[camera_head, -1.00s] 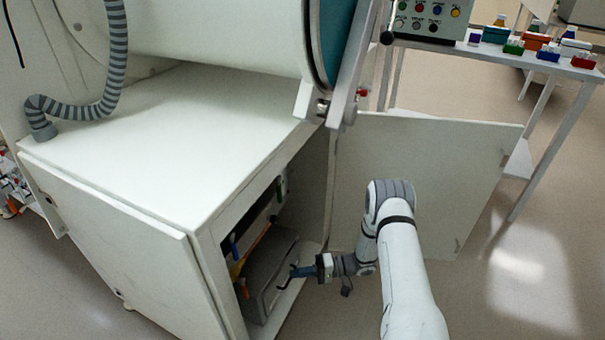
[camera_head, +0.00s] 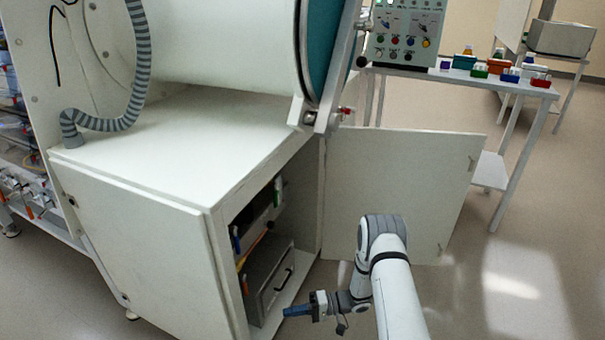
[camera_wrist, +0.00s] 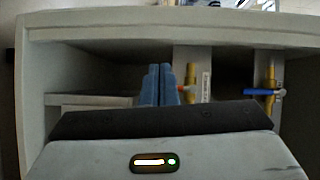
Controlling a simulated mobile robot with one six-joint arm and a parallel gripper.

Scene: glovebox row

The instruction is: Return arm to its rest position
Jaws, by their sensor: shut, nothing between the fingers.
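My gripper (camera_head: 286,311) is low in front of the open white cabinet (camera_head: 160,150), its blue fingers closed together and empty. The fingers also show side by side in the wrist view (camera_wrist: 158,85), pointing toward the cabinet's inside. In the head view a grey box with a dark handle (camera_head: 284,279) sits in the bottom of the cabinet. The fingers appear apart from the handle, just in front of the opening. My white arm reaches in from the lower right, with its elbow raised and bent.
The open cabinet door (camera_head: 400,190) stands behind my arm. Yellow pipes (camera_wrist: 270,85) with a blue valve handle (camera_wrist: 265,92) show inside the cabinet. A table with small coloured boxes (camera_head: 510,75) stands back right. The floor at right is clear.

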